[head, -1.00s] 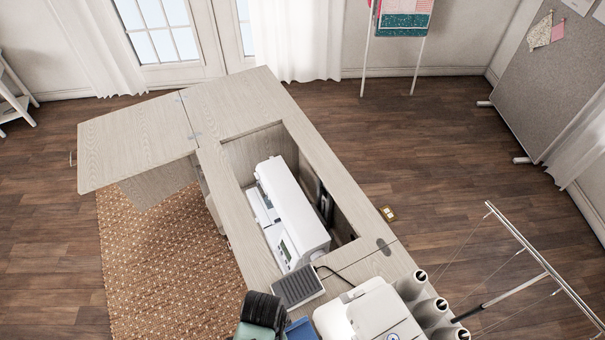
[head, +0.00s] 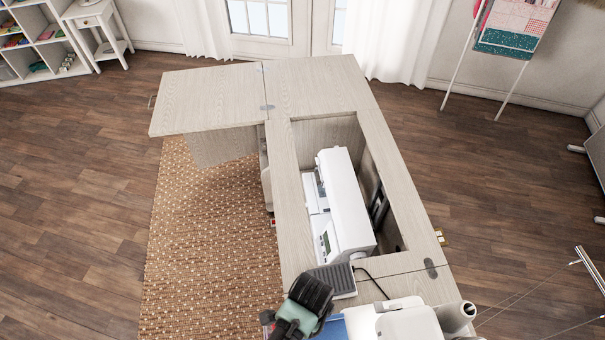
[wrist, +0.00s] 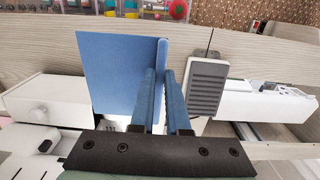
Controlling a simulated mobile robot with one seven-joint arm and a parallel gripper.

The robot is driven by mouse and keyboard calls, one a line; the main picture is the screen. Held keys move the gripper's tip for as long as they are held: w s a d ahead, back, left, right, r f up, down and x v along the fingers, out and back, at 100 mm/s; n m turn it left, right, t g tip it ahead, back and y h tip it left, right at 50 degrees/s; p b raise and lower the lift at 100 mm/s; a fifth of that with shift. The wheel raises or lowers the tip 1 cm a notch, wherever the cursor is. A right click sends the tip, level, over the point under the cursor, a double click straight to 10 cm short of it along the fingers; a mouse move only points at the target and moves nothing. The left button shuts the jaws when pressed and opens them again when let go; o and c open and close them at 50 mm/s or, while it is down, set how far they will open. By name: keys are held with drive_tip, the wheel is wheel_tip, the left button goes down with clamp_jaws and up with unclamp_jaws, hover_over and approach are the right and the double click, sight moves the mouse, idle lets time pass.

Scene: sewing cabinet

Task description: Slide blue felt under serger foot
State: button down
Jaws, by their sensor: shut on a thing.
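The blue felt (wrist: 118,78) is a flat blue piece in the wrist view, with a narrow upright strip at its right edge. My gripper (wrist: 160,78) is shut on that right edge. In the head view a small part of the felt (head: 333,328) shows beside my dark gripper at the bottom. The white serger (head: 405,322) is at the bottom edge of the head view, right of the felt. In the wrist view the serger (wrist: 40,98) is at the left, partly behind the felt. I cannot make out its foot.
A grey foot pedal (wrist: 207,85) lies right of the felt on the wooden cabinet (head: 292,225). A white sewing machine (head: 347,205) sits in the cabinet's well. Thread cones (head: 456,314) stand by the serger. A clear box of coloured items (wrist: 150,10) lies along the cabinet edge.

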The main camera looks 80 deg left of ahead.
sight(337, 316)
drive_tip(key=shift+w+f+b, duration=0.75)
drive_tip(key=shift+f, duration=0.05)
drive_tip(key=shift+w+d+b, duration=0.15)
drive_tip(key=shift+w+b, duration=0.5)
drive_tip(key=shift+w, duration=0.65)
drive_tip(key=shift+w+d+b, duration=0.1)
drive_tip(key=shift+w+b, duration=0.55)
drive_tip(key=shift+w, duration=0.65)
drive_tip(key=shift+w+d, duration=0.15)
drive_tip(key=shift+w, duration=1.3)
drive_tip(key=shift+d+f, duration=0.2)
drive_tip(key=shift+d, duration=0.05)
drive_tip(key=c, duration=0.8)
unclamp_jaws()
drive_tip(key=shift+w+r, duration=0.1)
